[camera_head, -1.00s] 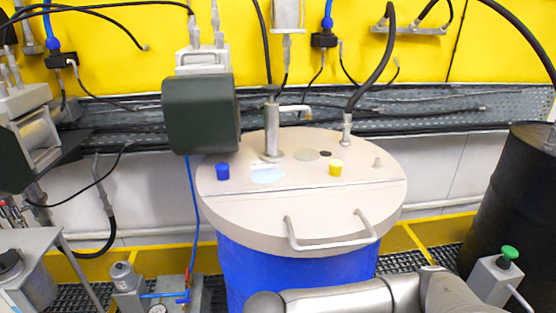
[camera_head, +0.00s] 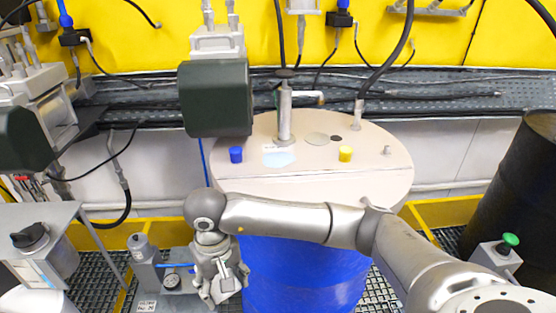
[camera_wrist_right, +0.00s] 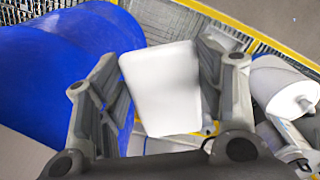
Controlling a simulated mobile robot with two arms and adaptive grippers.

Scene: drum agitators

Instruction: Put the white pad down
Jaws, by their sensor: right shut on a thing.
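In the wrist view a white pad (camera_wrist_right: 162,88) with rounded corners sits between the two grey fingers of my right gripper (camera_wrist_right: 160,95), which is shut on it. In the head view my right gripper (camera_head: 219,282) hangs downward from the arm that crosses in front of the blue drum (camera_head: 305,270). It is at the drum's left front side, below the lid and above the floor grating. The pad is mostly hidden there by the gripper. My left gripper is not in view.
The drum's beige lid (camera_head: 370,165) carries a blue cap (camera_head: 236,154) and a yellow cap (camera_head: 345,154). A small gauge unit (camera_head: 171,280) stands close left of my right gripper. A black drum (camera_head: 515,180) and a green-button box (camera_head: 497,254) are at the right.

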